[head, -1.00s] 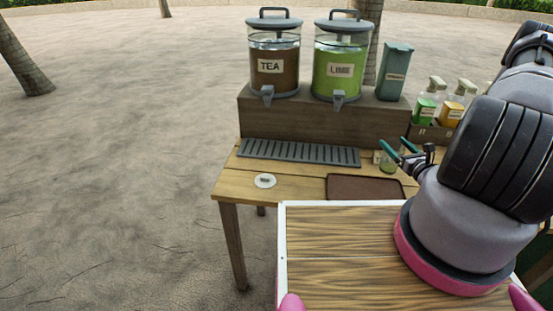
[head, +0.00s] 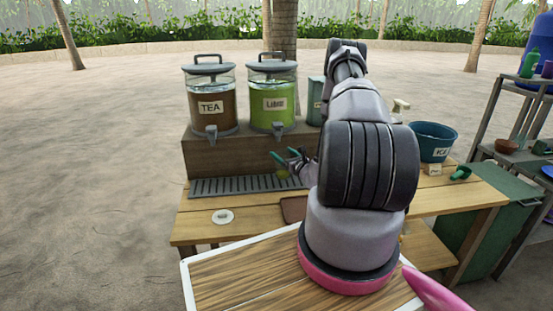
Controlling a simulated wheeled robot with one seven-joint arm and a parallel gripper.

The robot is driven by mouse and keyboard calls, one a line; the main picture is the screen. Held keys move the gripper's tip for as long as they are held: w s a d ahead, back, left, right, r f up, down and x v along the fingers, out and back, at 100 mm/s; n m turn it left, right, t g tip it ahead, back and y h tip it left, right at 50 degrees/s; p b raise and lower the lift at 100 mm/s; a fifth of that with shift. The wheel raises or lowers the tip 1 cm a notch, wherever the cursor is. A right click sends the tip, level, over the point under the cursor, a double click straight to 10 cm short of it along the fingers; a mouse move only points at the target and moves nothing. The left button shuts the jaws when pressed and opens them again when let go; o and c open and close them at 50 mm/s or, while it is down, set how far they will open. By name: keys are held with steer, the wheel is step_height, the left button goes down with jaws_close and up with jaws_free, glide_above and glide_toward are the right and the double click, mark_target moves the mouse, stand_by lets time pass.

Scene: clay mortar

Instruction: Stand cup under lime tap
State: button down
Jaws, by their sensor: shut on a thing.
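The lime dispenser (head: 273,100) stands on a raised wooden step, with its grey tap (head: 278,128) at the front. A long grey slatted drip tray (head: 225,187) lies on the table below. My gripper (head: 282,160) has green fingers and is over the right end of the drip tray, below and slightly right of the lime tap. It is shut on a small see-through cup (head: 283,174), which is hard to make out. The cup looks about upright; whether its base touches the tray I cannot tell.
The tea dispenser (head: 210,105) stands left of the lime one. A white disc (head: 223,217) lies on the front table; a brown mat (head: 292,208) is partly hidden by my arm. An ice bucket (head: 433,142) and green scoop (head: 460,173) are at right, near a shelf (head: 490,120).

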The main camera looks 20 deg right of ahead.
mark_target(280, 151)
steer(key=w, duration=0.4)
steer(key=shift+w+a+f, duration=0.1)
steer(key=shift+w+a, duration=0.05)
steer(key=shift+w, duration=0.15)
steer(key=shift+f, duration=1.7)
